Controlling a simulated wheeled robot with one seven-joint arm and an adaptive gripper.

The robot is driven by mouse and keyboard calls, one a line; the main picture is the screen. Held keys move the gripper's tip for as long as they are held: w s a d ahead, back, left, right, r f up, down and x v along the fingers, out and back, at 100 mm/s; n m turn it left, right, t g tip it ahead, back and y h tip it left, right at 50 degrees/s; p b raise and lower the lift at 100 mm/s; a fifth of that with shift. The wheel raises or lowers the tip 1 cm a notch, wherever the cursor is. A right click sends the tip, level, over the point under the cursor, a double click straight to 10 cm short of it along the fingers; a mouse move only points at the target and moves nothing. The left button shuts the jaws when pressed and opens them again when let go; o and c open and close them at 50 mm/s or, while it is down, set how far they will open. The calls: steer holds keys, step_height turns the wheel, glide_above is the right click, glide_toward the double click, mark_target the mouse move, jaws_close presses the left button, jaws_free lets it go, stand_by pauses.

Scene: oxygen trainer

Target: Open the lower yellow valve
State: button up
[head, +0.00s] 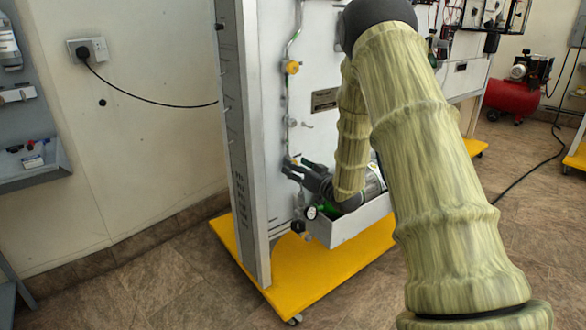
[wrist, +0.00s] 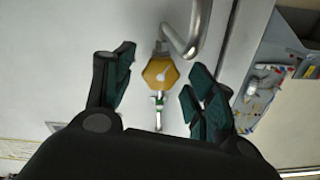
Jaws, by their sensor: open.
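My gripper (head: 292,170) is open at the front of the white trainer panel, low down, above a grey tray. In the wrist view its two dark fingers with green pads stand apart, and the space between them (wrist: 160,75) holds nothing gripped. A yellow hexagonal valve (wrist: 161,72) shows between and beyond the fingers, on a bent metal pipe; I see no finger touching it. In the head view the lower yellow valve (head: 294,161) is mostly hidden behind the fingertips. An upper yellow valve (head: 292,67) sits higher on the same pipe.
A grey tray (head: 345,230) holding a cylinder is just below my gripper, with a small pressure gauge (head: 311,213) at its left. The panel's metal upright (head: 243,150) stands left of the gripper, on a yellow base (head: 320,280). A red compressor (head: 513,97) is far right.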

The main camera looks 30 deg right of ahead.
steer(key=shift+w+a, duration=0.1)
steer(key=shift+w, duration=1.1)
steer(key=c, duration=1)
steer(key=shift+c, duration=0.2)
steer(key=n+p, duration=0.1)
steer(key=n, duration=0.1)
steer(key=shift+n, duration=0.4)
steer(key=shift+n+p, duration=0.4)
steer(key=shift+n, duration=1.2)
